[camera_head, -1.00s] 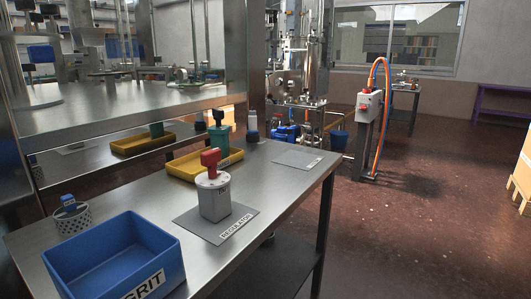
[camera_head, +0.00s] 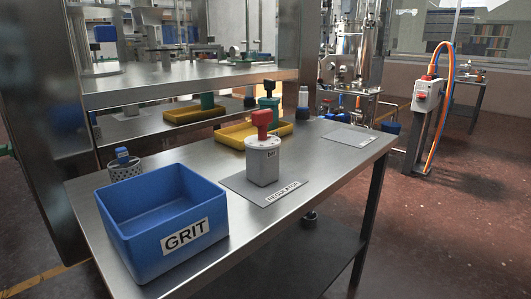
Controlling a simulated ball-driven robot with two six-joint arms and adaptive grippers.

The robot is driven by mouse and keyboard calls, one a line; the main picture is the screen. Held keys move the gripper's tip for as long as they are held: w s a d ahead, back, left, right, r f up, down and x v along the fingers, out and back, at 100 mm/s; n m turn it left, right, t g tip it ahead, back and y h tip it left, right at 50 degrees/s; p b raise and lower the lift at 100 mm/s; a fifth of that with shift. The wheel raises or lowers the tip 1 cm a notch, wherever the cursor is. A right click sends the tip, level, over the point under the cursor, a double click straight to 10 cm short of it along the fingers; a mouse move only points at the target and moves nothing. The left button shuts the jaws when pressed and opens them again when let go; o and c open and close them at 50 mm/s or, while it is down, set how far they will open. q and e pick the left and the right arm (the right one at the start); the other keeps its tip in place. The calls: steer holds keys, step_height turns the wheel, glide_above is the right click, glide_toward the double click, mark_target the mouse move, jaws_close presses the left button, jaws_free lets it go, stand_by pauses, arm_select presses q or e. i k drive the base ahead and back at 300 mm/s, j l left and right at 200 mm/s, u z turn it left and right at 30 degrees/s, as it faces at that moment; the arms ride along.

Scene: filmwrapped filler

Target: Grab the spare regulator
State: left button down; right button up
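A grey-white canister with a red handle on top, the regulator (camera_head: 264,158), stands upright on a grey mat (camera_head: 240,186) labelled REGULATOR. The mat lies on the steel table (camera_head: 258,238), right of the blue bin. A green-topped object (camera_head: 269,101) stands at the yellow tray behind it; I cannot tell what it is. Neither of my grippers is in view.
A blue bin (camera_head: 140,247) labelled GRIT stands at the table's front left. A perforated cup (camera_head: 125,168) with a blue item is behind it. A yellow tray (camera_head: 238,141) lies at the back edge. Another labelled mat (camera_head: 348,138) is bare. Open floor lies right of the table.

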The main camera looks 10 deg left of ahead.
mark_target(262, 158)
steer(key=j+u, duration=0.3)
steer(key=j, duration=0.55)
steer(key=i+j+u, duration=0.1)
steer(key=j+u, duration=0.2)
steer(key=j, duration=0.55)
